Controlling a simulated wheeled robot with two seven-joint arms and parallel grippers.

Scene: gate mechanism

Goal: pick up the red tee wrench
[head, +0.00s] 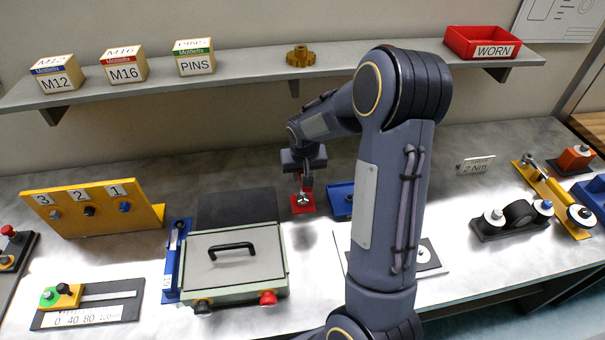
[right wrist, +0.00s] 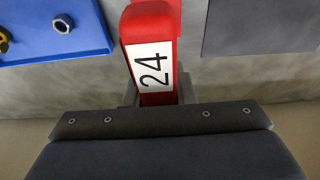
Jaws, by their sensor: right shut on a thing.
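The red tee wrench (right wrist: 150,50) fills the middle of the right wrist view, with a white label reading 24 on it. My right gripper (right wrist: 155,98) is shut on it, with the finger edges showing on both sides of the red body. The wrench is small there and partly hidden by the gripper. My left gripper is not in view.
A blue tray (head: 341,212) stands right of the red mat, partly behind my arm. A grey mat (head: 237,206) and a lidded case (head: 205,280) with a black handle stand to the left. A shelf (head: 235,83) with boxes runs above the back.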

